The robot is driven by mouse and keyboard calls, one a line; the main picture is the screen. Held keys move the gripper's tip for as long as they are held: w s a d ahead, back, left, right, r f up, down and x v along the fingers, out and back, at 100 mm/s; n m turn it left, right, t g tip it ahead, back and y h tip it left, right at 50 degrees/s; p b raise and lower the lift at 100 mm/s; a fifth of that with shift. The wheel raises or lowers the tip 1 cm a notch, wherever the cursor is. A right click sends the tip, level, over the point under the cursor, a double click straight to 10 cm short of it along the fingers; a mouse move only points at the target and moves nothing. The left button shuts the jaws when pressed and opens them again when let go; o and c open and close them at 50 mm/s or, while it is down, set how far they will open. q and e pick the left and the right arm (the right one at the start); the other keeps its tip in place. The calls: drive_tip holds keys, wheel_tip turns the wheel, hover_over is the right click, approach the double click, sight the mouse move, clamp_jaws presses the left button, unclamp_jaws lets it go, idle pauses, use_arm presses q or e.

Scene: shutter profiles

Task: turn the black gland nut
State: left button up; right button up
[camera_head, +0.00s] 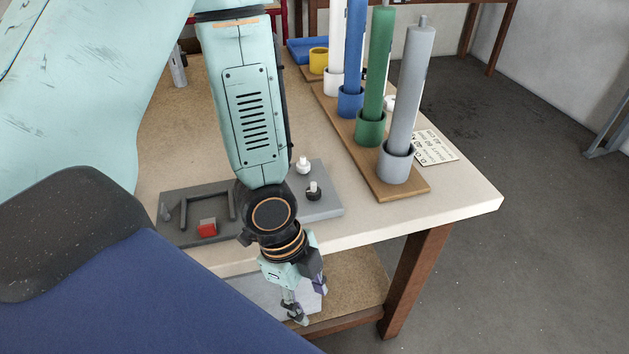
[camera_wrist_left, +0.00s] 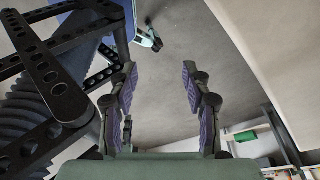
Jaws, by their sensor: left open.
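The black gland nut (camera_head: 313,190) is a small dark round part with a pale stem, on a grey plate (camera_head: 325,207) near the table's front edge. A similar white nut (camera_head: 303,165) stands just behind it. My left gripper (camera_head: 311,303) hangs in front of the table edge, below the tabletop and clear of the nut. Its fingers are apart and empty, as the left wrist view (camera_wrist_left: 160,90) also shows. The nut does not show in the wrist view. My right gripper is not in view.
A wooden board (camera_head: 410,190) at the right of the table holds several upright coloured cylinders, the nearest grey (camera_head: 411,90). A dark fixture (camera_head: 185,237) with a red block (camera_head: 207,227) lies left of the grey plate. A lower shelf (camera_head: 350,285) lies under the tabletop.

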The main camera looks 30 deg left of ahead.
sight(312, 188)
use_arm(q)
drive_tip(key=w+a+r+m+t, duration=0.1)
drive_tip(key=w+a+r+m, duration=0.1)
drive_tip(key=r+m, duration=0.2)
drive_tip(key=w+a+r+m+y+p, duration=0.1)
drive_tip(key=w+a+r+m, duration=0.1)
drive_tip(key=w+r+m, duration=0.1)
drive_tip(key=w+a+r+m+t+y, duration=0.1)
drive_tip(key=w+a+r+m, duration=0.1)
drive_tip(key=r+m, duration=0.3)
drive_tip(key=shift+w+r+m+t+p, duration=0.1)
drive_tip(key=shift+w+m+t+p, duration=0.2)
drive_tip(key=shift+m, duration=0.3)
drive_tip(key=w+a+r+m+t+y, duration=0.2)
drive_tip(key=w+r+m, duration=0.1)
drive_tip(key=r+m, duration=0.15)
drive_tip(key=b+x, duration=0.4)
drive_tip(key=x, duration=0.3)
drive_tip(key=shift+w, duration=0.1)
drive_tip(key=shift+w+a+f+b, duration=0.1)
drive_tip(key=shift+a+f+b, duration=0.1)
drive_tip(key=shift+f+b, duration=0.1)
drive_tip(key=shift+r, duration=0.1)
